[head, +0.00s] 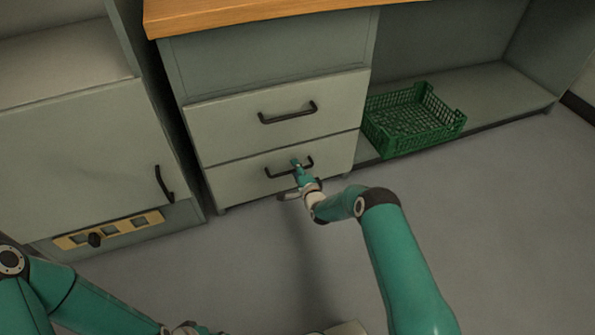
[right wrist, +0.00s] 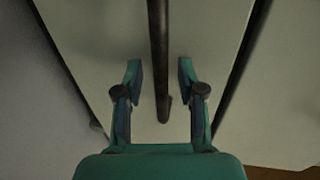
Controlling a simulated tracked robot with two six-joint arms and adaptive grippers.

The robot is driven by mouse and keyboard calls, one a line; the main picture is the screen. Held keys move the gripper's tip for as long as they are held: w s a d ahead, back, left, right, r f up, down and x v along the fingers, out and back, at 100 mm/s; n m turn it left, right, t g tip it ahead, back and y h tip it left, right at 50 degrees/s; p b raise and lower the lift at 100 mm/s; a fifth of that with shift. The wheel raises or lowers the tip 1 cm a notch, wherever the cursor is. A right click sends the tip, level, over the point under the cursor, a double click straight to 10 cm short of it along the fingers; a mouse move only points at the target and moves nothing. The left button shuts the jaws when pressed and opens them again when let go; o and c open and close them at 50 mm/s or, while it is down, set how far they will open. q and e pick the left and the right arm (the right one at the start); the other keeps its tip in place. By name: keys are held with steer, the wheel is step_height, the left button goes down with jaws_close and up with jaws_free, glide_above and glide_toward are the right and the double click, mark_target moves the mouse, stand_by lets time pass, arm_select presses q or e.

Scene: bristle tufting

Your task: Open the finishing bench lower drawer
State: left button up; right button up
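The finishing bench has a lower drawer (head: 235,183) below an upper drawer, and its pale front looks flush with the cabinet. A dark bar handle (head: 282,174) is fixed to the lower drawer front. My right gripper (head: 296,163) is at this handle in the head view. In the right wrist view the right gripper (right wrist: 159,76) is open, with one finger on each side of the handle bar (right wrist: 158,45). A gap shows between each finger and the bar. Part of my left arm shows at the bottom left, but its gripper fingers are not visible.
The upper drawer (head: 230,125) has its own dark handle (head: 288,113). A green crate (head: 412,122) sits on the low shelf to the right. A grey cabinet (head: 75,165) stands to the left. The floor (head: 250,250) before the drawers is clear.

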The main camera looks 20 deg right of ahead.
jaws_close()
